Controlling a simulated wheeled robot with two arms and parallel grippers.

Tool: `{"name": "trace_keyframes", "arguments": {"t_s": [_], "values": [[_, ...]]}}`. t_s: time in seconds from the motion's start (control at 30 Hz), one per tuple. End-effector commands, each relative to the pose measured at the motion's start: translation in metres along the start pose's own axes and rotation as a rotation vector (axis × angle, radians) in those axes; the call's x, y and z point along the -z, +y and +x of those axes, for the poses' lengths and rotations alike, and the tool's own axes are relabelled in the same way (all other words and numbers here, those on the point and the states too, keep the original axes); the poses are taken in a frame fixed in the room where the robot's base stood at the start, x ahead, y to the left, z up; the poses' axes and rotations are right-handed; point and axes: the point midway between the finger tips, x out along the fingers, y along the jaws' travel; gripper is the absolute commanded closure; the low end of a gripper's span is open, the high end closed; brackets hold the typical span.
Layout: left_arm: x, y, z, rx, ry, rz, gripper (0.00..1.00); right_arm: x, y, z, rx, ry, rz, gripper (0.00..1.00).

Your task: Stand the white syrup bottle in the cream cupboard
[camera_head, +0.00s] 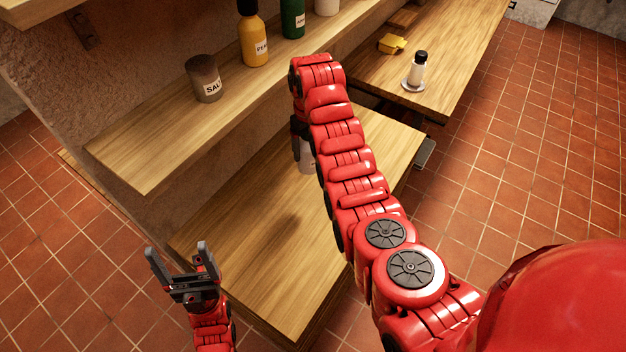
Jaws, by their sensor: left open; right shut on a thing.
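My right gripper (301,134) points down from the end of the red arm and is shut on a white bottle (306,162). The arm hides part of the bottle, and I cannot read its label. The bottle is over the lower wooden counter; I cannot tell whether its base touches the wood. My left gripper (178,252) is open and empty at the lower left, beside the counter's left end. A pale cupboard-like unit (535,10) is cut off at the top right edge; I cannot tell whether it is the cream cupboard.
A wooden shelf (140,165) holds a grey salt jar (205,80), a yellow bottle (253,38), a green bottle (292,18) and a white container (327,5). Another table (450,60) holds a yellow block (392,43) and a black-capped white bottle (417,70) on a saucer. Tiled floor is free at right.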

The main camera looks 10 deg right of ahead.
Motion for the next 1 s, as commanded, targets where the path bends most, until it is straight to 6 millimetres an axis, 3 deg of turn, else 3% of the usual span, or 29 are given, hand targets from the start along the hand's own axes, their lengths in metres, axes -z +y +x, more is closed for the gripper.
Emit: {"name": "trace_keyframes", "arguments": {"t_s": [0.1, 0.27, 0.4, 0.53, 0.63, 0.73, 1.0], "values": [[0.002, -0.001, 0.011, 0.000, 0.000, 0.000, 0.14, -0.013, -0.039, 0.038, 0.007, -0.001, -0.094, 1.00], [0.003, -0.001, 0.020, 0.000, 0.000, 0.000, 0.14, -0.039, -0.101, 0.079, 0.010, -0.001, -0.174, 1.00], [0.004, -0.001, 0.026, 0.000, 0.000, 0.000, 0.14, -0.065, -0.141, 0.099, 0.007, 0.001, -0.187, 1.00], [0.005, -0.001, 0.029, 0.000, 0.000, 0.000, 0.14, -0.083, -0.161, 0.107, 0.004, 0.000, -0.174, 1.00], [0.004, -0.001, 0.028, 0.000, 0.000, 0.000, 0.14, -0.087, -0.164, 0.110, -0.001, 0.003, -0.164, 1.00], [0.003, -0.001, 0.020, 0.000, 0.000, 0.000, 0.14, -0.082, -0.153, 0.115, -0.003, 0.004, -0.161, 1.00], [-0.004, 0.001, -0.026, 0.000, 0.000, 0.000, 0.14, -0.047, -0.088, 0.128, -0.006, 0.002, -0.160, 1.00]]}}
